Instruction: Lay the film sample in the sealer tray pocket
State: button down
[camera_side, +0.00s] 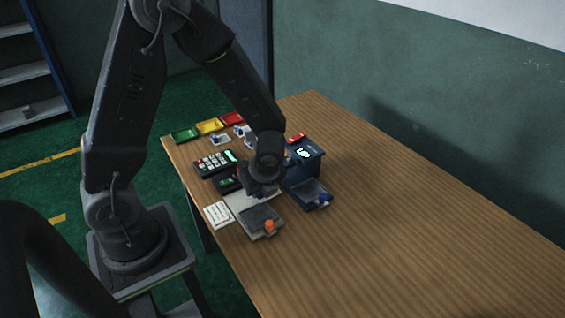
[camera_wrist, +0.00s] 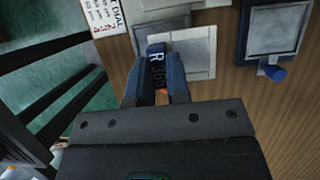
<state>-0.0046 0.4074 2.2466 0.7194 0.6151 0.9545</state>
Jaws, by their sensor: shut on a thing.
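My gripper (camera_wrist: 154,75) is shut on a dark piece marked with a white R and digits (camera_wrist: 156,65), which I take to be the film sample; the fingers hide part of it. In the side view my gripper (camera_side: 262,188) is low over the back of a pale tray with a dark plate (camera_side: 258,217) and an orange knob (camera_side: 269,227). The wrist view shows a pale grey square plate (camera_wrist: 196,50) just right of the fingers. A blue-framed tray (camera_wrist: 246,42) with a blue knob (camera_wrist: 274,73) is farther right. I cannot tell which tray is the sealer's.
A blue machine with a lit UP display (camera_side: 304,154) stands behind the blue tray. A keypad (camera_side: 215,162) and a printed card (camera_side: 218,214) are to the left. Green (camera_side: 184,136), yellow (camera_side: 209,126) and red (camera_side: 232,119) trays are at the far edge. The table's right side is clear.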

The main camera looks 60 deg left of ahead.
jog(key=s, duration=0.1)
jog(key=s+f, duration=0.1)
jog(key=shift+s+d+f, duration=0.1)
jog(key=shift+s, duration=0.3)
jog(key=shift+f, duration=2.7)
jog(key=shift+f, duration=0.3)
jog(key=c, duration=1)
grip_release()
jog(key=shift+o, duration=0.3)
jog(key=o, duration=0.5)
